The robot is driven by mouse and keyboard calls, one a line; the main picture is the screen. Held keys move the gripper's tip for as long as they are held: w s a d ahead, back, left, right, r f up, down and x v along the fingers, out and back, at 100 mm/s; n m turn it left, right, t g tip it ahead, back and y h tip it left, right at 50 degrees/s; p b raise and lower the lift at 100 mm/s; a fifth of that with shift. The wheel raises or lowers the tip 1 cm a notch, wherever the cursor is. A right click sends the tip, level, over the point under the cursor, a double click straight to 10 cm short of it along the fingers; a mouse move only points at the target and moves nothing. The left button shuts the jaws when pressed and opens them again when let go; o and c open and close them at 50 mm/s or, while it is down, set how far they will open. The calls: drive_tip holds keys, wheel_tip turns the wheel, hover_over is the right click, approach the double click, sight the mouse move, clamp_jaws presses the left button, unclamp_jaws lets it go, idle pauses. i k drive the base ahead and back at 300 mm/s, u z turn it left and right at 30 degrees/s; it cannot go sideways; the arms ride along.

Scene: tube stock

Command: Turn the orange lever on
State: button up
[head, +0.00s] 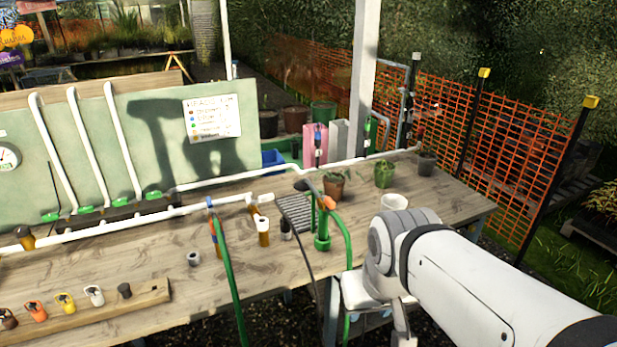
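An orange lever-like handle (327,202) sits on top of a short green upright fitting (322,240) near the front edge of the wooden table, right of centre. A green hose bends down beside it. The handle is small here, so I cannot tell its exact setting. My white arm reaches in from the lower right, to the right of the fitting and apart from it. Its far end bends down past the table's front edge. My gripper's fingers do not show.
The wooden table (450,205) carries white pipes (260,172), potted plants (384,174), a white cup (394,201) and a rack of coloured pieces (150,296). A dark cable and a green hose (230,270) hang over the front edge. Orange mesh fencing (460,110) stands behind.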

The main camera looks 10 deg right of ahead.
sight(329, 202)
drive_tip(key=i, duration=0.85)
drive_tip(key=z, duration=0.05)
